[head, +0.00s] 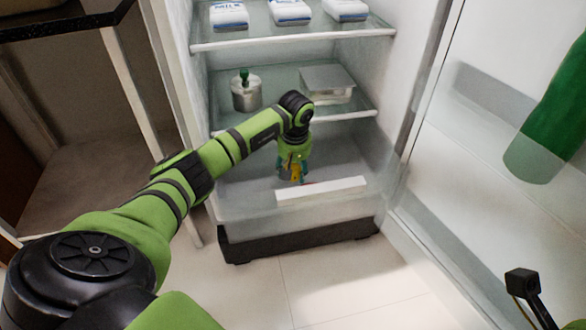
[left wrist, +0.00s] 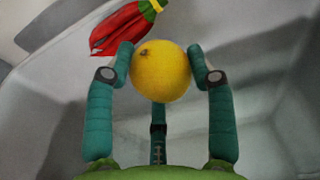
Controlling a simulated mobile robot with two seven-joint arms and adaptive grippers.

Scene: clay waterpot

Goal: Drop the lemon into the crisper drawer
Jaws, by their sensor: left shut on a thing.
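My left gripper (head: 291,166) reaches into the open fridge, over the crisper drawer (head: 340,204) at the bottom, behind its white front strip. In the left wrist view, the teal fingers of my left gripper (left wrist: 160,72) are shut on a round yellow lemon (left wrist: 160,78), one finger on each side. Pale grey drawer surfaces lie below and around it. In the head view the lemon is mostly hidden by the fingers, so its height above the drawer floor is hard to tell. My right gripper is not in view.
A glass shelf above holds a metal pot (head: 246,97) and a lidded container (head: 327,84). White packs (head: 290,12) stand higher up. A green bottle (head: 548,120) is in the open door.

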